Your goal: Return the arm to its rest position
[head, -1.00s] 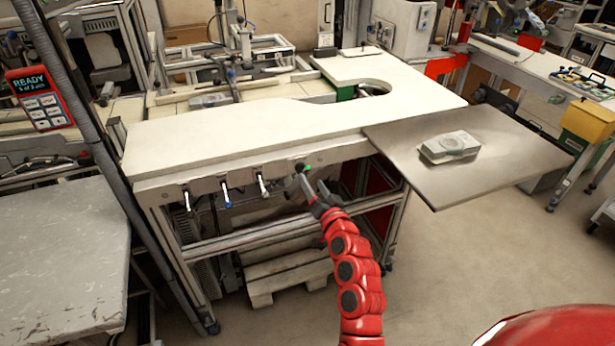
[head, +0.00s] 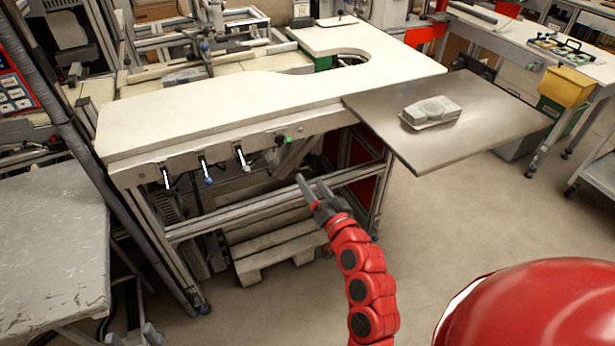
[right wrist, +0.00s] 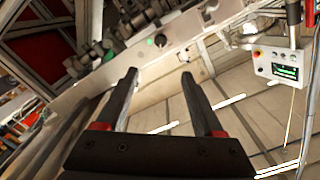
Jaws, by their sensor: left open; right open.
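My right gripper (head: 312,188) is open and empty at the end of my red arm, in front of and below the front rail of the white-topped bench in the head view. In the right wrist view its two dark fingers (right wrist: 159,76) stand apart with nothing between them. A dark knob (head: 281,141) beside a small green light (head: 289,139) sits on the rail, clear of the fingertips. The green light (right wrist: 160,40) also shows beyond the fingers in the right wrist view.
The white-topped bench (head: 210,107) carries several lever handles on its front. A grey metal plate (head: 470,140) juts out at its right, with a grey-green device (head: 432,111) lying on it. A worn grey table (head: 45,235) stands at left. The floor right of my arm is open.

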